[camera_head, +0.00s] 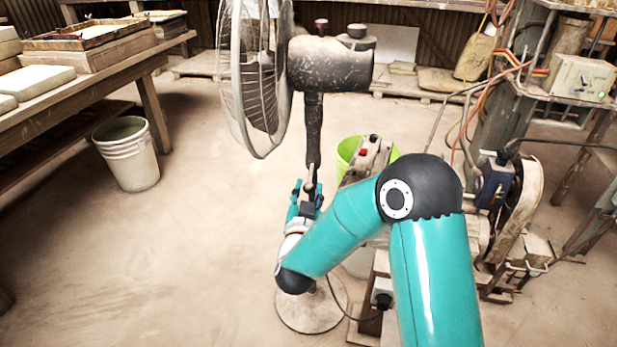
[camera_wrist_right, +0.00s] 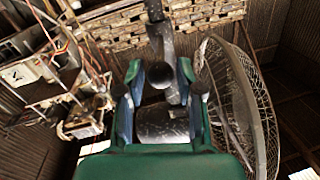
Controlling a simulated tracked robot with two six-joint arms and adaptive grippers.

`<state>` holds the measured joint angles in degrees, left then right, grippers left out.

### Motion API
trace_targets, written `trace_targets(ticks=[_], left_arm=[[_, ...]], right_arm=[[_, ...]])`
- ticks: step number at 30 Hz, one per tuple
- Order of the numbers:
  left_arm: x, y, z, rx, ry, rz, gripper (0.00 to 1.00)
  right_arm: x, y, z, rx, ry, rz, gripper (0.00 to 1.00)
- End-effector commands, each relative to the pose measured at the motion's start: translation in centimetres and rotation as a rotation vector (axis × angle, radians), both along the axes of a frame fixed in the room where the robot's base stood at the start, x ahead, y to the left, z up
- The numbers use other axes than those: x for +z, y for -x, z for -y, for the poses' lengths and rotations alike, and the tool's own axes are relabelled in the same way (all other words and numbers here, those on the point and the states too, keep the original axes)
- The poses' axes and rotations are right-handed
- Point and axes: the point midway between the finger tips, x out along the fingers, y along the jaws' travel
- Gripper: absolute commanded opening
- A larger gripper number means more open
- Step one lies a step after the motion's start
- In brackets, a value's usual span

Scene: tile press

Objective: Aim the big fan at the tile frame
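The big fan (camera_head: 330,65) stands on a pole above a round base (camera_head: 312,305). Its wire cage (camera_head: 255,75) shows nearly edge-on and faces left in the head view. My right gripper (camera_head: 308,188) is low at the pole, under the motor housing. In the right wrist view, its two fingers (camera_wrist_right: 158,78) stand apart on either side of a dark round knob (camera_wrist_right: 159,75), with narrow gaps beside it. The housing (camera_wrist_right: 163,124) and cage (camera_wrist_right: 240,110) also show there. A wooden frame (camera_head: 88,36), probably the tile frame, lies on the left bench. My left gripper is out of view.
The bench (camera_head: 90,82) runs along the left, with a white bucket (camera_head: 128,155) beside it.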

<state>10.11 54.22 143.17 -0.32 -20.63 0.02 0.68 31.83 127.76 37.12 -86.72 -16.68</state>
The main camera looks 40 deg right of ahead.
Motion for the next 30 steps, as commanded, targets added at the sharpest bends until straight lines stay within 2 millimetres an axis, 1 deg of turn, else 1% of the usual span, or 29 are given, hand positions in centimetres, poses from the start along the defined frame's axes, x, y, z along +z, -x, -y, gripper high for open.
trace_targets(ticks=[1, 3, 9, 15, 22, 23, 24, 29, 30], left_arm=[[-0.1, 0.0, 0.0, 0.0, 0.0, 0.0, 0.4], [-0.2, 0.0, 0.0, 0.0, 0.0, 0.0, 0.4], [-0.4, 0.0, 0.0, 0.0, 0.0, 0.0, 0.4], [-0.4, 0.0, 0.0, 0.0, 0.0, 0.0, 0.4], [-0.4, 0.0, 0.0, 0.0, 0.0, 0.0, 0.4], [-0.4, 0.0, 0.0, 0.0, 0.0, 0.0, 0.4], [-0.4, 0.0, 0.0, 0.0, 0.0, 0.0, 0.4], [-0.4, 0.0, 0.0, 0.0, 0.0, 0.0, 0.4], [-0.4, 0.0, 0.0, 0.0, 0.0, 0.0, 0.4]], right_arm=[[-0.1, -0.8, 0.9, -0.004, 0.001, 0.001, 0.36], [-0.1, -1.8, 1.7, -0.003, -0.001, 0.001, 0.36], [-0.1, -3.9, 3.4, -0.001, 0.0, 0.001, 0.36], [-0.1, -4.7, 4.0, 0.001, 0.0, -0.001, 0.36], [-0.1, -4.8, 4.0, 0.002, 0.0, -0.001, 0.36], [-0.1, -4.7, 3.9, 0.002, 0.0, -0.001, 0.35], [-0.1, -4.7, 3.9, 0.002, 0.0, -0.001, 0.28], [0.0, -4.7, 3.9, 0.002, 0.0, -0.001, 0.01], [0.0, -4.7, 3.9, 0.002, 0.0, -0.001, 0.0]])
